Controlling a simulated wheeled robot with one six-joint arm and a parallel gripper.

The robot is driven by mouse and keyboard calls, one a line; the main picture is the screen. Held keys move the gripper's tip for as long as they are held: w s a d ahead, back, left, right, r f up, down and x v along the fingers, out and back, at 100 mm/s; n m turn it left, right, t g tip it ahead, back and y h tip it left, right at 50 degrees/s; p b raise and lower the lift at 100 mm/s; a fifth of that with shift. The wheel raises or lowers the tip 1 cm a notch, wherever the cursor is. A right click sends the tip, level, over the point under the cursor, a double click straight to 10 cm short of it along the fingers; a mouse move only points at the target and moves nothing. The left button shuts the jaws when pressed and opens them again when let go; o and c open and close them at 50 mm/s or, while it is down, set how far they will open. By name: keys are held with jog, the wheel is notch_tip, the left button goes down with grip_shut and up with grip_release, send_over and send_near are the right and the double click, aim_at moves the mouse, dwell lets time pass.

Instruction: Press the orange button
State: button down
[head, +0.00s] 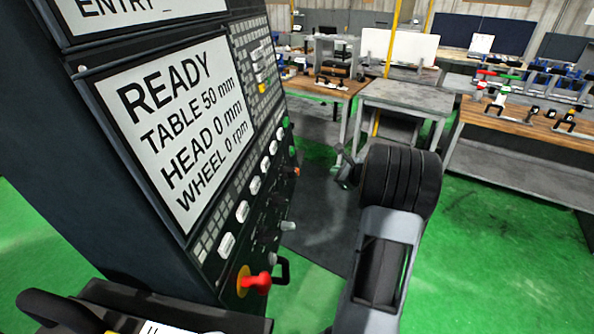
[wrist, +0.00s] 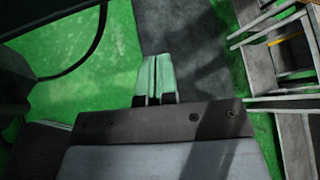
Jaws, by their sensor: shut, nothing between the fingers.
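A small orange button (head: 296,171) sticks out from the right edge of the machine's control panel (head: 262,190) in the head view. It is partly seen edge-on. My gripper (wrist: 156,72) shows in the wrist view with its two fingers together and nothing between them. It points over the floor. In the head view my arm is to the right of the panel, apart from the button, and the fingers are not clearly seen there. I cannot make out the orange button in the wrist view.
A screen (head: 175,125) reads READY. A red knob on a yellow base (head: 257,283) sits at the panel's lower end, near a black handle (head: 282,270). White buttons line the panel. Grey tables (head: 405,98) stand behind. Green floor lies open at right.

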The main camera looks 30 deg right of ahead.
jog(key=shift+a, duration=0.1)
jog(key=w+a+f+b, duration=0.1)
jog(key=w+a+b, duration=0.1)
jog(key=w+a, duration=0.3)
jog(key=shift+w+a+f, duration=0.25)
jog(key=shift+a+f, duration=0.05)
jog(key=shift+a, duration=0.5)
jog(key=shift+w, duration=0.1)
dwell(1.8)
jog(key=shift+w+a+b, duration=0.2)
jog(key=shift+a+b, duration=0.15)
jog(key=shift+b, duration=0.1)
jog(key=shift+w+a+f+b, duration=0.15)
jog(key=shift+w+a+b, duration=0.1)
jog(key=shift+a+b, duration=0.1)
dwell(0.7)
jog(key=shift+d, duration=0.1)
jog(key=shift+s+d, duration=0.55)
jog(key=shift+d, duration=0.05)
dwell(0.3)
